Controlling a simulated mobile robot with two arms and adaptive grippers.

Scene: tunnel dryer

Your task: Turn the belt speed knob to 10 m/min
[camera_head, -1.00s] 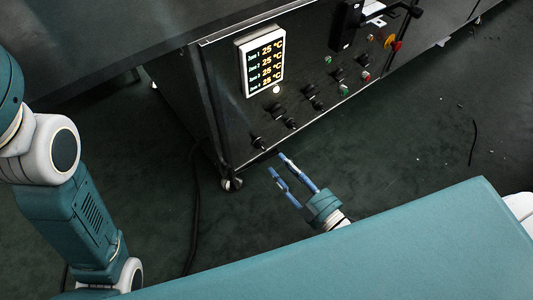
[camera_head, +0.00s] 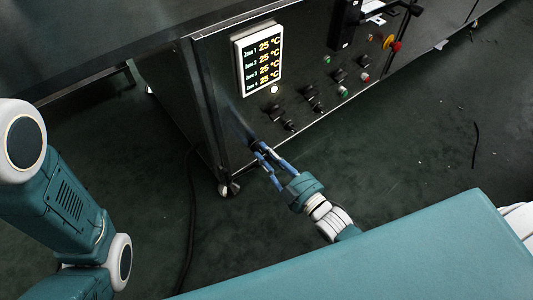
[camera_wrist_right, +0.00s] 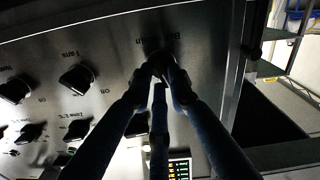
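The belt speed knob is a dark knob (camera_head: 254,142) at the lower left corner of the dark control panel (camera_head: 215,75). In the right wrist view the knob (camera_wrist_right: 157,62) sits under a label beginning "Bel", partly covered by the fingers. My right gripper (camera_head: 262,150) has its blue fingertips at the knob. In the wrist view its fingers (camera_wrist_right: 161,78) reach either side of the knob, close to it or touching. Whether they clamp it is unclear. The knob's pointer and scale cannot be read. Only my left arm shows at the left; its gripper is out of view.
A lit temperature display (camera_head: 259,60) is above. A red emergency button (camera_head: 392,43) is farther right. A cable (camera_head: 190,215) lies on the open floor.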

